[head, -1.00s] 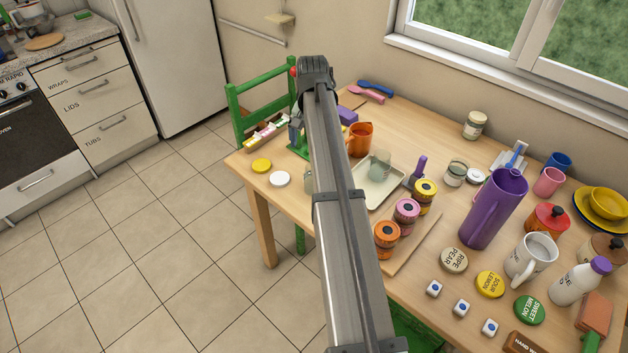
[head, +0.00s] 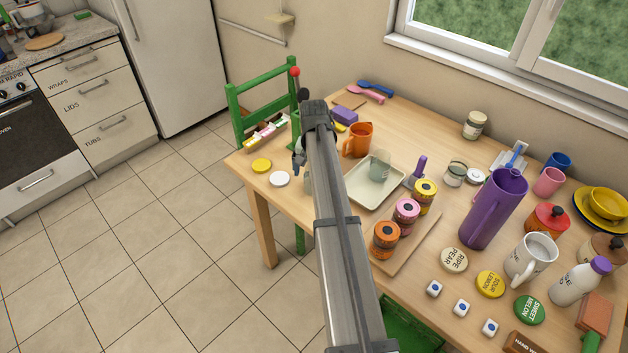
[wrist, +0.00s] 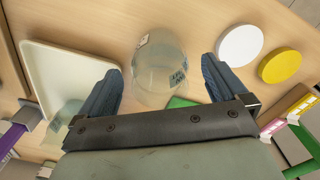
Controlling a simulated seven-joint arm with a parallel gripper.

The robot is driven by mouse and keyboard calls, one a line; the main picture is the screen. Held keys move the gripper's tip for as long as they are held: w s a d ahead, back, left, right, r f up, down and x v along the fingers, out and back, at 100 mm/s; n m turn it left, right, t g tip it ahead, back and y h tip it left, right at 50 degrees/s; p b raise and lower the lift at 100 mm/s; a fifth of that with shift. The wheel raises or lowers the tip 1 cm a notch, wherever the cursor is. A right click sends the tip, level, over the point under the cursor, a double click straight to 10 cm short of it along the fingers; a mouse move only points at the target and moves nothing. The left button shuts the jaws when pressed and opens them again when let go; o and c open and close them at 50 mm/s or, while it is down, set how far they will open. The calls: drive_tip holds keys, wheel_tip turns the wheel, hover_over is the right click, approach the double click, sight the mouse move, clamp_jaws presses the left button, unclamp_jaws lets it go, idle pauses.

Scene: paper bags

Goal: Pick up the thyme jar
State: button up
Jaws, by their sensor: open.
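A clear glass jar (wrist: 158,72) with small labels stands on the table in the wrist view. Its lettering is too small to read, so I cannot confirm that it is the thyme jar. My gripper (wrist: 161,68) is open, with one blue-grey finger on each side of the jar and a gap to each. In the head view my arm hides most of this jar (head: 308,182), and only part of my gripper (head: 299,156) shows.
A cream tray (wrist: 75,62) holding a clear cup (wrist: 66,117) lies to the left in the wrist view. White (wrist: 239,45) and yellow (wrist: 279,65) discs lie to the right.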

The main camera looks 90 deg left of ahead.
drive_tip(key=shift+f, duration=0.2)
drive_tip(key=c, duration=1.2)
